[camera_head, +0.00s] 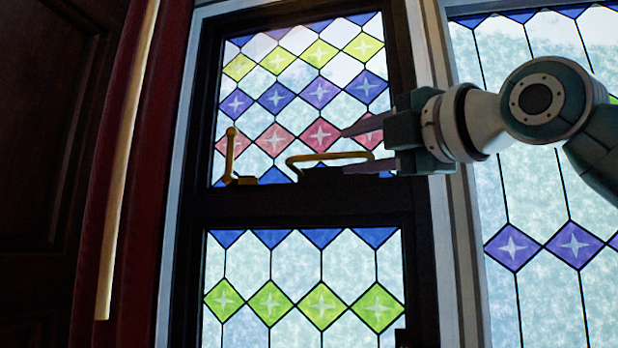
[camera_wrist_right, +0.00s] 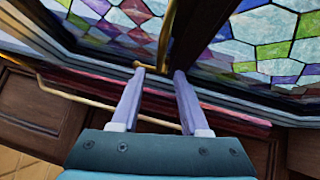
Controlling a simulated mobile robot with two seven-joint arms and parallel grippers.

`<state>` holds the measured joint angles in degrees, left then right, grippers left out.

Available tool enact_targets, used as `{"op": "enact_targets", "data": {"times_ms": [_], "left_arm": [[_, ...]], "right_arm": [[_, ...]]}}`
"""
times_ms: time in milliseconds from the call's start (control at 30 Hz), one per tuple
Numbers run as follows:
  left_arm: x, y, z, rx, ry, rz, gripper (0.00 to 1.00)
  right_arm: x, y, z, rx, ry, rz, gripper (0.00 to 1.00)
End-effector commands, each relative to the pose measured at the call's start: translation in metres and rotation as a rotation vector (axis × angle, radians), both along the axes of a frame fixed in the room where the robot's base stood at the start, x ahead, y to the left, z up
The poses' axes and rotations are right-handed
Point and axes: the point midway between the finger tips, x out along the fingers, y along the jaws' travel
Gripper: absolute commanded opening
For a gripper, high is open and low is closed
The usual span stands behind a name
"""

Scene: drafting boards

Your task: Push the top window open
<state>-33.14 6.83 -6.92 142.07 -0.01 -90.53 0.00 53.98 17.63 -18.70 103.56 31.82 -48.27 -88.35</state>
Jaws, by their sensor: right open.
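The top window (camera_head: 300,90) is a dark-framed stained-glass sash with yellow, purple and red diamonds, above a lower sash. A brass bar handle (camera_head: 330,157) sits at its bottom rail, and an upright brass latch (camera_head: 231,155) stands left of it. My right gripper (camera_head: 345,150) is open, coming from the right, with its fingertips above and below the handle's right part in the head view. In the right wrist view the open fingers (camera_wrist_right: 158,76) point at the brass handle (camera_wrist_right: 166,35); I cannot tell if they touch it. My left gripper is out of view.
The lower sash (camera_head: 300,290) is below the dark middle rail (camera_head: 300,205). Another stained-glass window (camera_head: 510,170) is on the right behind my arm.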

Motion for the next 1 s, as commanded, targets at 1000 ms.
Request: {"op": "enact_targets", "data": {"times_ms": [1000], "left_arm": [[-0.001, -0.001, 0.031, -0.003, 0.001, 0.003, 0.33]], "right_arm": [[0.069, 0.036, 0.01, 0.001, 0.001, -0.001, 0.37]]}}
